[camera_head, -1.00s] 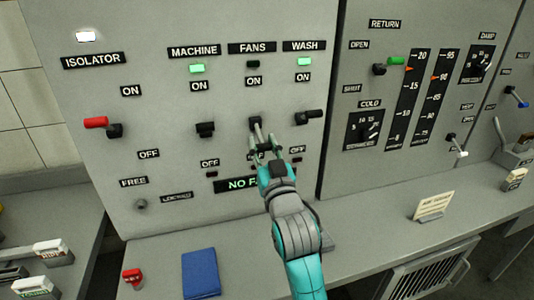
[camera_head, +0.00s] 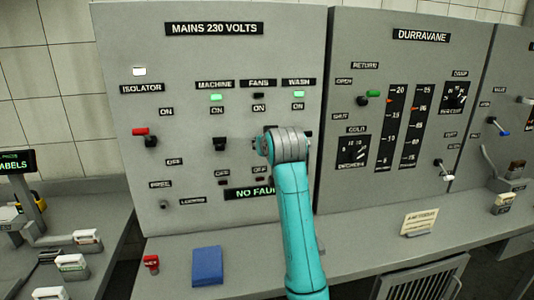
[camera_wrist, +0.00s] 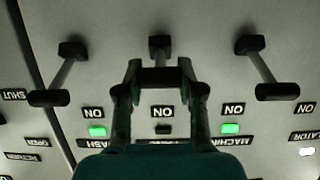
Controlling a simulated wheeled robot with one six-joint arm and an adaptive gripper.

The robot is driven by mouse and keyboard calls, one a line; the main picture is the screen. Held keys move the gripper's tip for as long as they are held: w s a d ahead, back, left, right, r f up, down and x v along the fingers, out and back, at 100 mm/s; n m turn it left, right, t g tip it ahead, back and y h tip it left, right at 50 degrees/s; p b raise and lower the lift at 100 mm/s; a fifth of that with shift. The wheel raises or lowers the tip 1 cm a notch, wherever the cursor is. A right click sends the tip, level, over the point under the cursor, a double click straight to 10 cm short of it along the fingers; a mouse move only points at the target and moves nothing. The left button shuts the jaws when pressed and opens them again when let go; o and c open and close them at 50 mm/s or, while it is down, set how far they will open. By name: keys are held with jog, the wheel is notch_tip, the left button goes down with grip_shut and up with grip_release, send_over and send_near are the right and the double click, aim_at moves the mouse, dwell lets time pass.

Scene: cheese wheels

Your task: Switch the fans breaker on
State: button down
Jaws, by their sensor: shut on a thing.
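The fans breaker is the middle lever of three in the wrist view, which shows the panel upside down. Its dark handle (camera_wrist: 160,76) lies between the two fingers of my gripper (camera_wrist: 161,68), which is shut on it. In the head view my wrist hides the lever, and my gripper (camera_head: 262,146) shows only in part at the panel. The fans lamp (camera_head: 258,95) is dark, below the FANS label (camera_head: 258,83). The dark fans lamp also shows in the wrist view (camera_wrist: 163,130).
The machine lever (camera_head: 219,144) and wash lever (camera_wrist: 50,97) flank the fans lever closely. The machine lamp (camera_head: 216,97) and wash lamp (camera_head: 299,95) are green. The red isolator lever (camera_head: 140,131) is at left. A blue book (camera_head: 207,266) lies on the counter below.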

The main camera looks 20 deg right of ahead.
jog(key=shift+w+r+g, duration=0.3)
jog(key=shift+r+g, duration=0.3)
jog(key=shift+g, duration=0.3)
jog(key=shift+w+r+g, duration=0.25)
jog(key=shift+r+g, duration=0.3)
jog(key=shift+g, duration=0.35)
jog(key=c, duration=0.7)
grip_release()
jog(key=v, duration=1.1)
jog(key=shift+s+d+r, duration=0.15)
jog(key=shift+s+r, duration=0.15)
